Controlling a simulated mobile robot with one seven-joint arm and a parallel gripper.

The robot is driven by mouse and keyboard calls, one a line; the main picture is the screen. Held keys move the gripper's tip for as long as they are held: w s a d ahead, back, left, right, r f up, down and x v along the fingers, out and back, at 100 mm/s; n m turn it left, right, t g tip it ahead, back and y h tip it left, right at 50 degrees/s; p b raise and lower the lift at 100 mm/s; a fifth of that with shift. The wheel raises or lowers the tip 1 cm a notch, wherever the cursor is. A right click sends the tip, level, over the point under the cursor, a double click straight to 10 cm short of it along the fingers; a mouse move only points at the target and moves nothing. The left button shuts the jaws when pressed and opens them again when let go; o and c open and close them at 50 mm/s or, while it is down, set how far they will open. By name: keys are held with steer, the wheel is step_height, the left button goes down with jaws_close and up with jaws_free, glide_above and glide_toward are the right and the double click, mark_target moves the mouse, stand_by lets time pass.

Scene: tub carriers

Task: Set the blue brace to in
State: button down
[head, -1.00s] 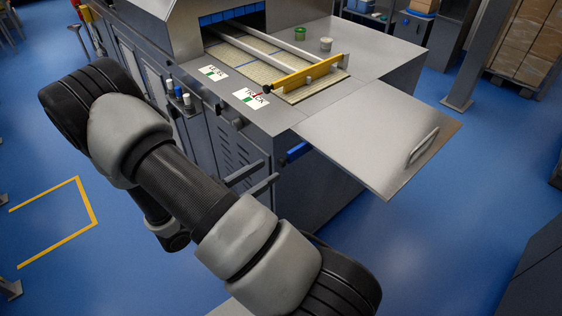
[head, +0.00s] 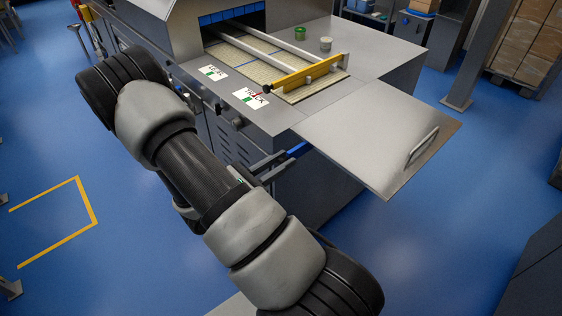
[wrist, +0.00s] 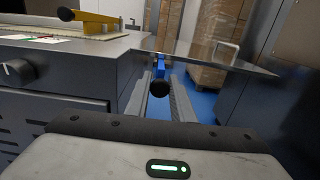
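The blue brace (head: 298,150) sticks out from the side of the grey machine, just under the raised metal leaf (head: 385,150). In the wrist view the brace (wrist: 160,65) shows straight ahead, with a round black knob (wrist: 160,88) at its near end. My gripper (head: 272,164) is beside the machine, with its fingers pointing at the brace. In the wrist view my gripper (wrist: 161,77) is open, one finger on each side of the knob. I cannot tell whether the fingers touch it. The far part of the brace is hidden under the leaf.
The machine's top (head: 375,55) carries a yellow bar (head: 305,74), two rails, and a green and a grey small container. Two labels and knobs sit along its front edge. The leaf overhangs close to my gripper. Blue floor lies clear to the right.

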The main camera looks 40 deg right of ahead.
steer(key=shift+w+a+b, duration=0.15)
steer(key=shift+w, duration=0.95)
steer(key=shift+w+a+b, duration=0.1)
steer(key=shift+w+b, duration=0.05)
steer(key=shift+w, duration=0.95)
steer(key=c, duration=1.6)
jaws_free()
steer(key=shift+o, duration=0.2)
